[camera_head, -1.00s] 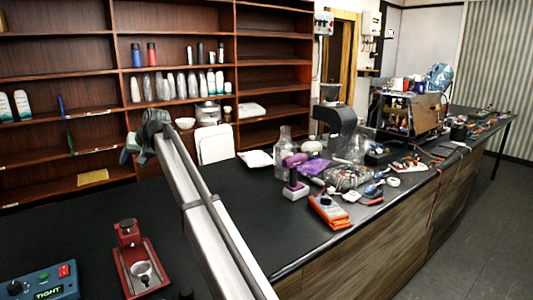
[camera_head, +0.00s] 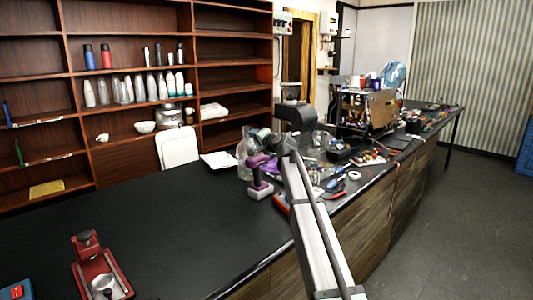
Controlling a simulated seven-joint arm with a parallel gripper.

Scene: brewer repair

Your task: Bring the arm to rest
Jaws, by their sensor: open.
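My arm (camera_head: 315,235) reaches up from the bottom right of the head view, across the front edge of the black counter (camera_head: 165,225). My gripper (camera_head: 268,138) is the small grey end of the arm. It shows in front of the cluttered middle of the counter, close to the glass bottle (camera_head: 244,150) and purple-and-grey tool (camera_head: 258,175) in the picture. The gripper is open, with no held thing visible. Its fingers are too small to make out clearly, and its height above the counter cannot be told.
A red device (camera_head: 95,265) stands on the counter at lower left. Several tools and parts crowd the counter's middle. An opened machine (camera_head: 370,108) stands farther back. Shelves (camera_head: 60,75) line the back wall. The counter's left half is mostly clear, and the floor (camera_head: 470,215) at right is open.

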